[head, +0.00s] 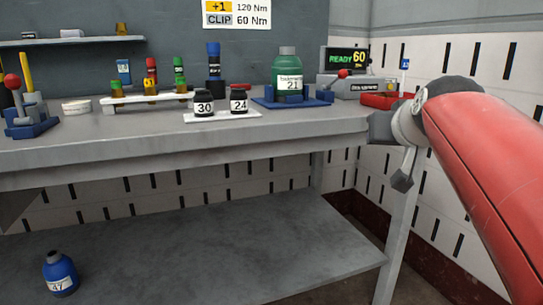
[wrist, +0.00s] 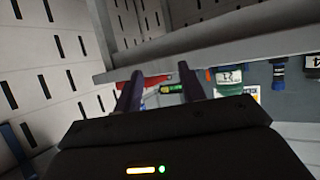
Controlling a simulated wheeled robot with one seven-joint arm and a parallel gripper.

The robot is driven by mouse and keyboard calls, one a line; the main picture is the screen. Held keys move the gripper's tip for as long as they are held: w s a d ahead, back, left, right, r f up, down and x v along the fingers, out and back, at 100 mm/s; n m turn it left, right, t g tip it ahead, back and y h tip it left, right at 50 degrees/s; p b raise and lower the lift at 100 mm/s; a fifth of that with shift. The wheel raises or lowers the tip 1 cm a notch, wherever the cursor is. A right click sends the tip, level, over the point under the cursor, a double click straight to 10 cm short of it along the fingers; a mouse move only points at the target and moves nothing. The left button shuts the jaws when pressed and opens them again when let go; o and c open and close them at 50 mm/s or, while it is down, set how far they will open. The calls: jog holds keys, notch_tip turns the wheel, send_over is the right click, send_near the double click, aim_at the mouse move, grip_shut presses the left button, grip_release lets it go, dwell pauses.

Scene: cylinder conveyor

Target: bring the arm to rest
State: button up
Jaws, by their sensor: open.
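My red arm (head: 485,165) reaches in from the right edge of the head view, to the right of the workbench. My gripper (head: 403,182) is at its far end, beside the bench's right front corner, partly hidden by the arm's own links. In the wrist view my gripper (wrist: 160,78) shows two dark fingers spread apart. It is open, with nothing held between them. Past the fingertips are the bench edge, a red object (wrist: 157,81) and a small lit green display (wrist: 171,88).
The grey workbench (head: 150,150) holds a green bottle marked 21 (head: 288,77), two dark jars marked 30 (head: 204,104) and 24 (head: 239,101), and a READY 60 display (head: 347,58). A blue bottle (head: 60,274) stands on the lower shelf (head: 220,240). A slotted wall (head: 450,60) is close behind my arm.

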jog(key=s+a+f+g+p, duration=0.2)
jog(key=s+a+f+g, duration=0.1)
jog(key=s+f, duration=0.8)
jog(key=s+a+f+n+g+y+p, duration=0.1)
jog(key=s+a+f+g+p, duration=0.2)
jog(key=s+f, duration=0.8)
jog(key=shift+s+g, duration=0.15)
jog(key=shift+g, duration=0.55)
jog(key=shift+a+r, duration=0.1)
jog(key=shift+a, duration=0.05)
jog(key=shift+c, duration=0.4)
